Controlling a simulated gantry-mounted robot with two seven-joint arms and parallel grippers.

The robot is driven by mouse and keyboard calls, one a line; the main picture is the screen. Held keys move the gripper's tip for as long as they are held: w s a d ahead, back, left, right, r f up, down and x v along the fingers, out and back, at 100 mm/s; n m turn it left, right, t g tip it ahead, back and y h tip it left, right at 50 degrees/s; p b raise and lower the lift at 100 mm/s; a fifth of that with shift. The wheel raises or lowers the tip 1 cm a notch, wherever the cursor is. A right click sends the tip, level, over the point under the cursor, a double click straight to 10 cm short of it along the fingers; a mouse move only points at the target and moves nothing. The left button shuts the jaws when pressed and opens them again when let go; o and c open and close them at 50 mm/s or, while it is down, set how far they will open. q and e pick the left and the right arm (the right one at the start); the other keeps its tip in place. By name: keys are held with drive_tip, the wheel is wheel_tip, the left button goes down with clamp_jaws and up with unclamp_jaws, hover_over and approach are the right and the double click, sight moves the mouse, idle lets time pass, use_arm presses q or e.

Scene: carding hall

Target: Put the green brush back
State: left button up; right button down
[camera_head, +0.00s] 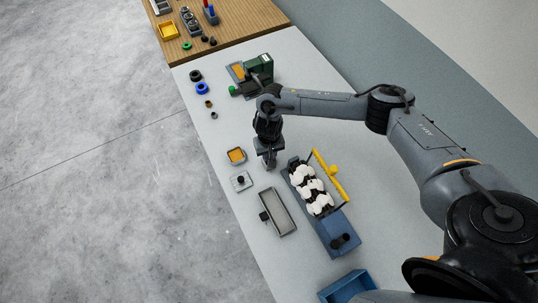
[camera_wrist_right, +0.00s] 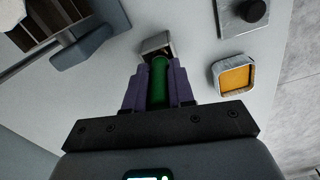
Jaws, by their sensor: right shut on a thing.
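My right gripper (camera_wrist_right: 159,84) is shut on the green brush (camera_wrist_right: 158,82), whose round green handle shows between the purple fingers in the right wrist view. A small grey block (camera_wrist_right: 157,44) sits at the far end of the green handle. I cannot tell whether it is the brush's head or a separate part. In the head view my right gripper (camera_head: 269,163) is low over the light table, left of the blue machine with white tufts; the brush is too small to make out there. My left gripper is not in view.
An orange-filled tray (camera_head: 236,156), a plate with a black knob (camera_head: 241,181) and a grey tray (camera_head: 278,212) lie near the gripper. The blue machine (camera_head: 340,233) with a yellow bar (camera_head: 328,175) is to the right. A green box (camera_head: 259,65) stands farther back.

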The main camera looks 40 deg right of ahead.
drive_tip(key=shift+f, duration=0.45)
drive_tip(key=shift+f, duration=0.1)
drive_tip(key=c, duration=1)
unclamp_jaws()
drive_tip(key=shift+o, duration=0.2)
